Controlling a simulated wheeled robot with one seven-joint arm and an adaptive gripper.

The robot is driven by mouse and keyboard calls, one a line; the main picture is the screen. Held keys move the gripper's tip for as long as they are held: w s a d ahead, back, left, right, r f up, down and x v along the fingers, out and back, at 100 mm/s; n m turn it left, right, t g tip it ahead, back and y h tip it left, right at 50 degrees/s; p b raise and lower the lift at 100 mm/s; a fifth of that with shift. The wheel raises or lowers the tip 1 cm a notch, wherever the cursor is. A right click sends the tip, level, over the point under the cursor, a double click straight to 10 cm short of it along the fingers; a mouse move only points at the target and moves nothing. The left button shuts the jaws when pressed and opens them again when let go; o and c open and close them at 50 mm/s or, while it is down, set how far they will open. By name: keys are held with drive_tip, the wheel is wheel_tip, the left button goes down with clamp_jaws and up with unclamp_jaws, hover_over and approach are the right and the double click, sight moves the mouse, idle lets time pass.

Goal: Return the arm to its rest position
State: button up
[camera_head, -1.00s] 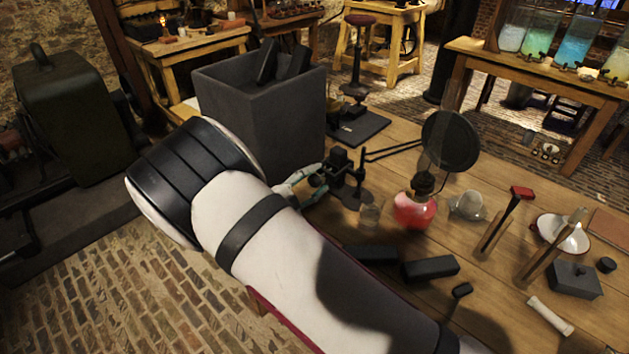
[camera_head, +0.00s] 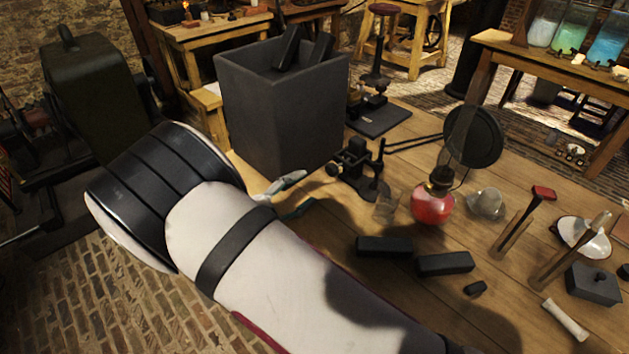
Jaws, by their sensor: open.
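My arm, white with black bands, reaches from the bottom right up to the left over the near edge of the wooden table. My gripper (camera_head: 293,196) is mostly hidden behind the arm. Only its two pale greenish fingers show, spread apart with nothing seen between them. They are in front of the large dark grey jar (camera_head: 270,125) and left of a small black clamp stand (camera_head: 358,168). Black plates (camera_head: 290,46) stand in the jar, their tops above its rim.
Two black blocks (camera_head: 445,263) lie on the table (camera_head: 425,310) right of my arm. A dark green cabinet (camera_head: 95,100) stands at left.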

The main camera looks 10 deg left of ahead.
drive_tip(key=shift+s+a, duration=0.45)
drive_tip(key=shift+s, duration=0.15)
drive_tip(key=s+d+r+m+g+y+p, duration=0.1)
drive_tip(key=s+d+r+m+g, duration=0.25)
drive_tip(key=d+r+m, duration=0.4)
drive_tip(key=s+d+r+m+g+y+p, duration=0.15)
drive_tip(key=d+r+m+g, duration=0.35)
drive_tip(key=d+m, duration=0.55)
drive_tip(key=s+d+r+m+g, duration=0.3)
drive_tip(key=d+r+m+g, duration=0.2)
drive_tip(key=d+r+m, duration=0.3)
drive_tip(key=s+d+r+m+t+y+p, duration=0.1)
drive_tip(key=s+d+r+m+y, duration=0.2)
drive_tip(key=s+m, duration=0.7)
drive_tip(key=s+d+r+m+t+y+p, duration=0.1)
drive_tip(key=s+d+r+m+t+y, duration=0.1)
drive_tip(key=s+m, duration=0.8)
wheel_tip(320, 180, up, 3)
drive_tip(key=d+m+y, duration=0.1)
drive_tip(key=m+y, duration=0.2)
drive_tip(key=m, duration=0.4)
drive_tip(key=shift+d+m, duration=0.15)
drive_tip(key=shift+m, duration=0.15)
drive_tip(key=shift+s+f+t+y, duration=0.1)
drive_tip(key=shift+t+y, duration=0.15)
